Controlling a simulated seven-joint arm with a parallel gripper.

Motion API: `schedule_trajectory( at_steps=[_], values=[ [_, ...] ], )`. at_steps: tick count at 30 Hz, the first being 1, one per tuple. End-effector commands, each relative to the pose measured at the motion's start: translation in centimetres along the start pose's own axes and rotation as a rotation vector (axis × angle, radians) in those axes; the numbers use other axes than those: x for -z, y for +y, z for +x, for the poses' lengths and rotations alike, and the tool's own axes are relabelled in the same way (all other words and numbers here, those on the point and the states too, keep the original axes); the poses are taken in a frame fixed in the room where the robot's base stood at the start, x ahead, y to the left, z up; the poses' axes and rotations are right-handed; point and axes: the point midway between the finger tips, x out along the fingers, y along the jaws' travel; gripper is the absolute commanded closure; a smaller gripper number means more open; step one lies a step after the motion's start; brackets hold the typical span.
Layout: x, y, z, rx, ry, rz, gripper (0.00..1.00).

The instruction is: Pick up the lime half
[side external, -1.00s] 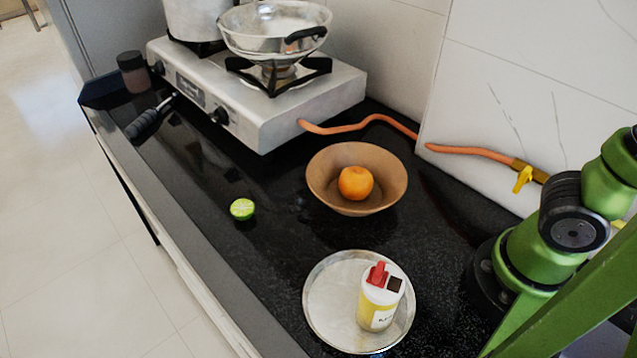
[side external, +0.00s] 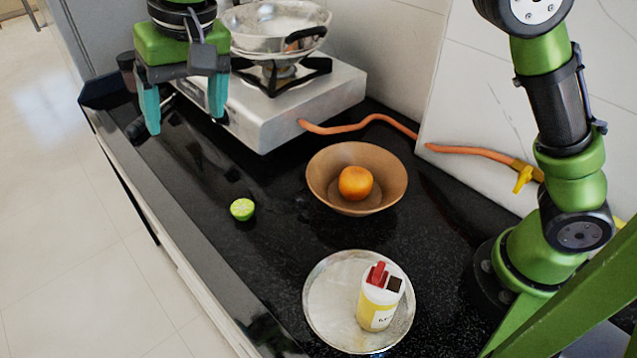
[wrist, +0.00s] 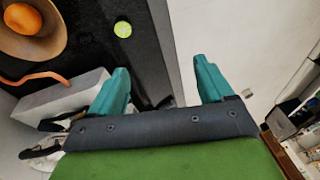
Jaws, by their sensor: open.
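The lime half (side external: 242,209) lies on the black counter, left of the clay bowl, its pale cut face showing. It also shows in the wrist view (wrist: 122,29), near the top and beyond the fingers. My gripper (side external: 184,122) is open and empty, with its two teal fingers pointing down. In the side view it hangs at the upper left, in front of the stove and well above the counter. In the wrist view the fingers (wrist: 163,76) are wide apart with nothing between them. The gripper is apart from the lime half.
A clay bowl (side external: 325,190) holds an orange (side external: 355,183). A metal plate (side external: 322,310) carries a yellow-and-white bottle (side external: 378,300). A stove (side external: 300,115) with a pan (side external: 275,25) and an orange hose (side external: 375,120) stand behind. The counter around the lime half is clear.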

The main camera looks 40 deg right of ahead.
Motion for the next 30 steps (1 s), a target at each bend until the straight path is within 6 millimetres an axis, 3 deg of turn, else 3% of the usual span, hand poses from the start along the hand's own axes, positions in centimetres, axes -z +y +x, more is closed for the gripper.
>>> schedule_trajectory(
  at_steps=[1,3,6,12,24,30],
  values=[
    [0.9,1.8,3.2,-0.045,-0.052,-0.037,0.2],
    [1.9,4.0,6.5,-0.085,-0.108,-0.094,0.2],
    [2.6,6.4,9.5,-0.119,-0.165,-0.153,0.2],
    [3.0,8.3,12.1,-0.139,-0.205,-0.2,0.2],
    [1.5,9.6,19.9,-0.14,-0.204,-0.199,0.2],
    [1.1,10.0,22.3,-0.138,-0.202,-0.198,0.2]
  ],
)
